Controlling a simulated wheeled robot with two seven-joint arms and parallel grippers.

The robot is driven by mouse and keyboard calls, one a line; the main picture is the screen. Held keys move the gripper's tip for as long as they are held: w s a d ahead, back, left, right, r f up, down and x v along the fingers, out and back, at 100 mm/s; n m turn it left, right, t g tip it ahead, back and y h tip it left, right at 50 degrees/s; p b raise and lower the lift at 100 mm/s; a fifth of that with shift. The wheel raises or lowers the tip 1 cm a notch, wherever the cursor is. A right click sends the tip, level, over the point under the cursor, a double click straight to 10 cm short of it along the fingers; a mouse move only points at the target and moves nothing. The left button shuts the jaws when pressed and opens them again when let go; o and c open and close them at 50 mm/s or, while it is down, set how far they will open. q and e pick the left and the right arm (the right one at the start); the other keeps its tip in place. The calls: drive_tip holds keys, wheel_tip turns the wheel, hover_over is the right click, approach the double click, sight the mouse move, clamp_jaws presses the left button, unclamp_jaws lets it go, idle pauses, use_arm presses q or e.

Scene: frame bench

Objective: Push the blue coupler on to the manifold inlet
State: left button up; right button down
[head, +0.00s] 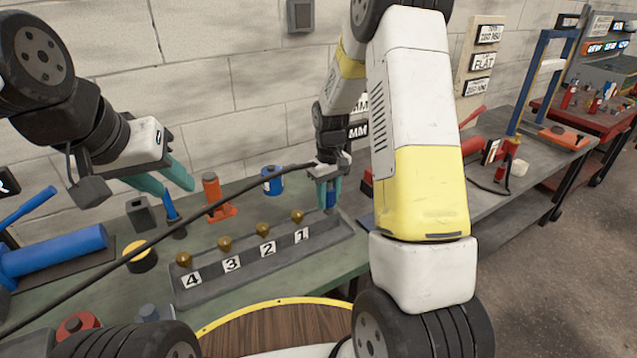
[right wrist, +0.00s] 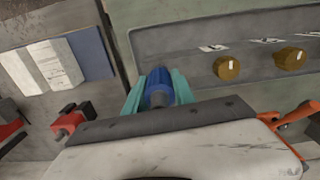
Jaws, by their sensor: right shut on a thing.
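The blue coupler (right wrist: 160,88) is a ribbed cylinder with a grey middle, held between the teal fingers of my right gripper (right wrist: 158,94) in the right wrist view. In the head view my right gripper (head: 328,190) points down at the right end of the manifold (head: 215,287), with a bit of blue between its fingers. The manifold is a long grey block with brass knobs and number plates 4 to 1. I cannot make out the inlet, or whether the coupler touches it.
A black hose (head: 160,237) slants across the bench to my right gripper. Behind the manifold stand an orange tool (head: 215,195) and a blue container (head: 272,180). A yellow-topped roll (head: 138,255) and a blue cylinder (head: 60,250) lie left. A round wooden top (head: 280,328) is in front.

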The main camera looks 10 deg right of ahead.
drive_tip(key=shift+f, duration=0.3)
drive_tip(key=c, duration=1)
unclamp_jaws()
drive_tip(key=shift+o, duration=0.2)
drive_tip(key=shift+r, duration=0.1)
drive_tip(key=shift+r, duration=3.85)
drive_tip(key=shift+r, duration=0.1)
drive_tip(key=s+r+m+t, duration=0.1)
drive_tip(key=s+r+t, duration=0.1)
drive_tip(key=s+r, duration=0.55)
drive_tip(key=s+a+r+m+t+y, duration=0.1)
drive_tip(key=s+r+t, duration=0.1)
drive_tip(key=s+r, duration=0.3)
drive_tip(key=s+a+r+m+t+y, duration=0.1)
drive_tip(key=s+r, duration=0.5)
drive_tip(key=s, duration=0.6)
drive_tip(key=shift+m+t, duration=0.6)
